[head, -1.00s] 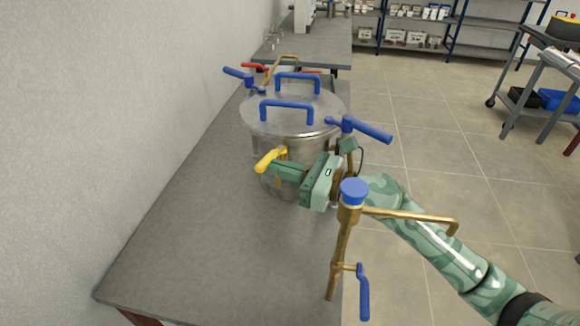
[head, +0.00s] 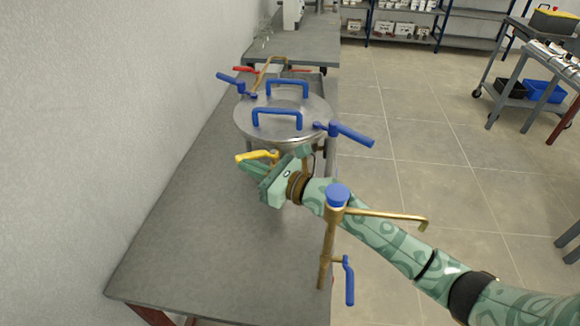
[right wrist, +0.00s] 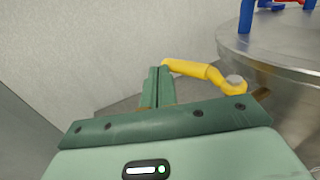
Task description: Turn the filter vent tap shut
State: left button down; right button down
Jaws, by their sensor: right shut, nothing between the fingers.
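The steel filter vessel (head: 285,118) with blue lid handles stands on the grey bench. A tap with a yellow lever (head: 258,156) sits on its near side, and the lever points left. I take this to be the vent tap, though no label shows. My right gripper (head: 245,167) is shut and empty, just below and beside the lever. In the right wrist view, the closed fingers (right wrist: 158,76) reach to the free end of the yellow lever (right wrist: 200,72). Whether they touch it is unclear. My left gripper is out of view.
Blue clamp levers (head: 345,132) stick out from the vessel's rim. A brass standpipe (head: 328,235) with a blue cap and blue lever stands at the bench's right edge, in front of my right arm. The near bench top (head: 190,240) is clear. A wall runs along the left.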

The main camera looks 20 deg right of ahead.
jog(key=shift+w+a, duration=0.3)
jog(key=shift+w, duration=0.25)
jog(key=shift+w+a, duration=0.25)
jog(key=shift+w, duration=0.35)
